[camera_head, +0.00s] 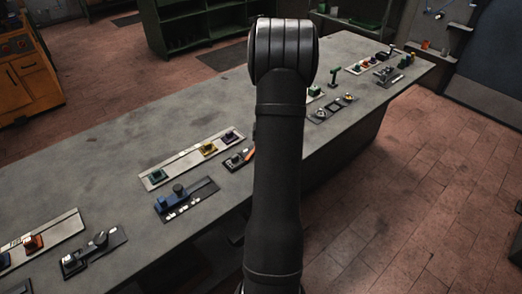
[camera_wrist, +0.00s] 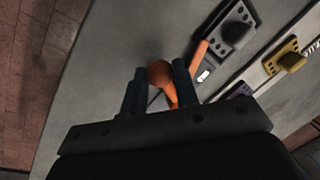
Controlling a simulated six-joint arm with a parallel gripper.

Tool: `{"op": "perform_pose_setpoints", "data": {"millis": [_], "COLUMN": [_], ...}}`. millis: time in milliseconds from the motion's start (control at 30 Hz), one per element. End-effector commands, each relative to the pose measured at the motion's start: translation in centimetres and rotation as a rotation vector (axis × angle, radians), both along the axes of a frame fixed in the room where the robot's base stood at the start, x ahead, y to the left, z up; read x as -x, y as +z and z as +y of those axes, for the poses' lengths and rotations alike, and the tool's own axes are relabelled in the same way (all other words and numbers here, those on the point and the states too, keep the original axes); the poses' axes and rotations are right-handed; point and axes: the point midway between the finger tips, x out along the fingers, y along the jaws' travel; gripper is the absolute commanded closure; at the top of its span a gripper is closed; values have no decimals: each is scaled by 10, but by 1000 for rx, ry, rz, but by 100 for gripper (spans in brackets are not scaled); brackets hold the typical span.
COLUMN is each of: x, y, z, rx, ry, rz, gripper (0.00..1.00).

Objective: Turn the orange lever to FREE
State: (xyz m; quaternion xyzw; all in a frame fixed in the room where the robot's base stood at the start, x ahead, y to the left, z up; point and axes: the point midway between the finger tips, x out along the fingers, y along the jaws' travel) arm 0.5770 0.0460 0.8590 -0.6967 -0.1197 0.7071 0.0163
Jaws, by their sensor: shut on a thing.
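The orange lever (camera_wrist: 171,97) shows in the wrist view, with a round orange knob (camera_wrist: 159,73) at its end. My gripper (camera_wrist: 157,77) has a dark finger on each side of it and is shut on the lever at its knob. The lower part of the lever is hidden behind the gripper body. No FREE marking can be read.
A dark plate (camera_wrist: 217,51) with a black knob and an orange strip (camera_wrist: 199,54) lies beside the lever. Yellow (camera_wrist: 289,62) and purple (camera_wrist: 238,89) controls sit close by. More control plates line the grey bench (camera_head: 120,170).

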Motion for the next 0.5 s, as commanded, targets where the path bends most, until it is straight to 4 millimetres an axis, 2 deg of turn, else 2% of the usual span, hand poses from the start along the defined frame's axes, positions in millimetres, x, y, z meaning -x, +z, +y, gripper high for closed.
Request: {"op": "perform_pose_setpoints", "data": {"millis": [500], "x": [-23], "y": [0], "z": [-30], "rx": [0], "ry": [488], "rz": [-3], "gripper": [100]}}
